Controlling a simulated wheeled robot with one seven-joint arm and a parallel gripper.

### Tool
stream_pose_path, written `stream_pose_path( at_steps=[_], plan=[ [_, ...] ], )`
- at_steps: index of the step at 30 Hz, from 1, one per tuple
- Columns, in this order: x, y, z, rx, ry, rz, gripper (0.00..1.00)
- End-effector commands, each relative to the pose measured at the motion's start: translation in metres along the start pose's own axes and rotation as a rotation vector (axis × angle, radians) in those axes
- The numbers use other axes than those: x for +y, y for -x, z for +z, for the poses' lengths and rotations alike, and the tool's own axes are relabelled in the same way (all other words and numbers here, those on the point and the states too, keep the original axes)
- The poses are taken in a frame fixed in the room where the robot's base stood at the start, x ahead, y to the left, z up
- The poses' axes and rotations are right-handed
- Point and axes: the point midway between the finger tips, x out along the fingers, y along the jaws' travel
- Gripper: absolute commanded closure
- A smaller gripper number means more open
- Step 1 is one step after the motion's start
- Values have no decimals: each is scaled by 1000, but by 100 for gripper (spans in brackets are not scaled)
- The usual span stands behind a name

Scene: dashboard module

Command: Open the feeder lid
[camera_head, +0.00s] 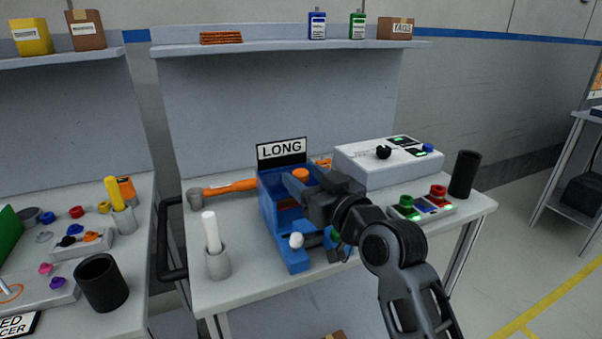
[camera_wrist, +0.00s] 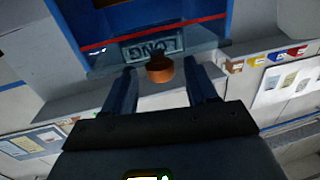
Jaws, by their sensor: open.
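The blue feeder (camera_head: 268,205) stands on the middle bench, with a black-and-white LONG sign (camera_head: 282,150) at its back. An orange knob (camera_head: 300,174) shows at its top, close to my gripper (camera_head: 292,183). In the wrist view the orange-brown knob (camera_wrist: 159,68) lies between the tips of my open gripper (camera_wrist: 160,82), with space visible on both sides. Beyond it is a see-through, bluish lid panel (camera_wrist: 205,40) with a red line, and the LONG lettering shows upside down there. My gripper and arm hide the feeder's right side.
A white control box (camera_head: 372,165) with a black knob stands right of the feeder. A button panel (camera_head: 420,207) and a black cylinder (camera_head: 465,174) are further right. A grey cup (camera_head: 217,263) with a white handle stands at the front left. An orange-handled tool (camera_head: 230,187) lies behind.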

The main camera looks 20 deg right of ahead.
Motion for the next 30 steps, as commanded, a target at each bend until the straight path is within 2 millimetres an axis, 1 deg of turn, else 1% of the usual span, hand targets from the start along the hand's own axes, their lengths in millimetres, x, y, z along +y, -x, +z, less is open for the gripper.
stream_pose_path(
  at_steps=[1,3,6,9,16,30],
  plan=[
    [0,-7,0,0,0,-1,43],
    [0,-14,0,0,0,0,43],
    [0,-21,0,1,0,0,43],
    [0,-24,0,0,0,0,43],
    [0,-24,0,0,0,0,44],
    [0,-24,0,0,0,0,89]
  ],
)
